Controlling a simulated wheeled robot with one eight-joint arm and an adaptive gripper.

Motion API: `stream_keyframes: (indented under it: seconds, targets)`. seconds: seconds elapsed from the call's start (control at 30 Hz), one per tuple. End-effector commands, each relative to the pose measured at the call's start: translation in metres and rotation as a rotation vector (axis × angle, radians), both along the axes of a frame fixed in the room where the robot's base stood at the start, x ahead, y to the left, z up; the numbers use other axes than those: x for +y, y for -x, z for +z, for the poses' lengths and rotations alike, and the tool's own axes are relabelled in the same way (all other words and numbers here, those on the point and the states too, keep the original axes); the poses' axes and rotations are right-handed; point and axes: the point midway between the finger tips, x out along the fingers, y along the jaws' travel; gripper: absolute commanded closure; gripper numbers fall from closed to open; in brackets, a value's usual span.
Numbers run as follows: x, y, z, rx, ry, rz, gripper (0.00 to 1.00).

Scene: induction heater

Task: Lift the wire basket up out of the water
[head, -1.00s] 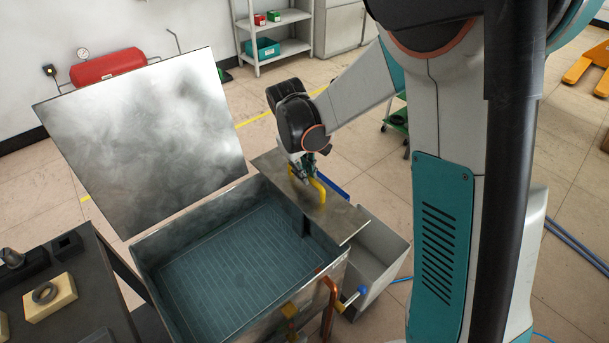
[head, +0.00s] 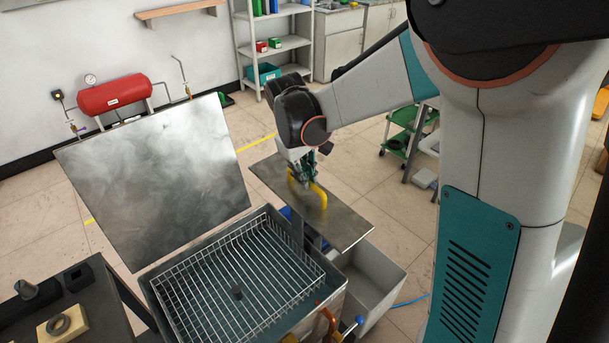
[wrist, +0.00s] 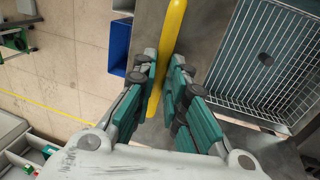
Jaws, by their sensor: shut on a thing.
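The wire basket (head: 208,247) shows clearly at the top of the open tank (head: 160,303), its wires sharp and no longer seen through water. A small dark piece (head: 237,292) lies in it. A flat metal plate (head: 345,222) joins it by an upright strip and carries a yellow handle (head: 318,196). My gripper (head: 303,178) is shut on this handle. In the wrist view the handle (wrist: 173,28) runs between my fingers (wrist: 164,62), with the basket (wrist: 243,62) to the right. I cannot tell the water level beneath the basket.
A raised lid (head: 150,180) stands behind the tank. A grey side bin (head: 385,280) lies below the plate. A dark table (head: 90,305) with small parts stands at the left. A copper pipe (head: 327,320) and blue knob (head: 359,321) are at the tank's front.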

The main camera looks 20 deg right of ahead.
Motion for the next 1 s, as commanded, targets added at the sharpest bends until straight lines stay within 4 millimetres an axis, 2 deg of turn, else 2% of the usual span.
stream_keyframes:
  seconds: [0.17, 0.3, 0.33, 0.73, 0.87, 1.0]
  targets:
    - [-0.001, -0.001, 0.001, -0.001, 0.003, 0.000, 1.00]
    - [-0.001, 0.000, 0.001, -0.001, 0.002, 0.000, 0.70]
    - [-0.001, 0.000, 0.001, -0.001, 0.002, 0.000, 0.67]
    - [0.000, 0.000, 0.004, 0.000, 0.001, 0.000, 0.67]
    - [0.003, 0.002, 0.019, 0.000, 0.001, 0.001, 0.67]
    - [0.008, 0.004, 0.046, 0.001, 0.001, 0.001, 0.67]
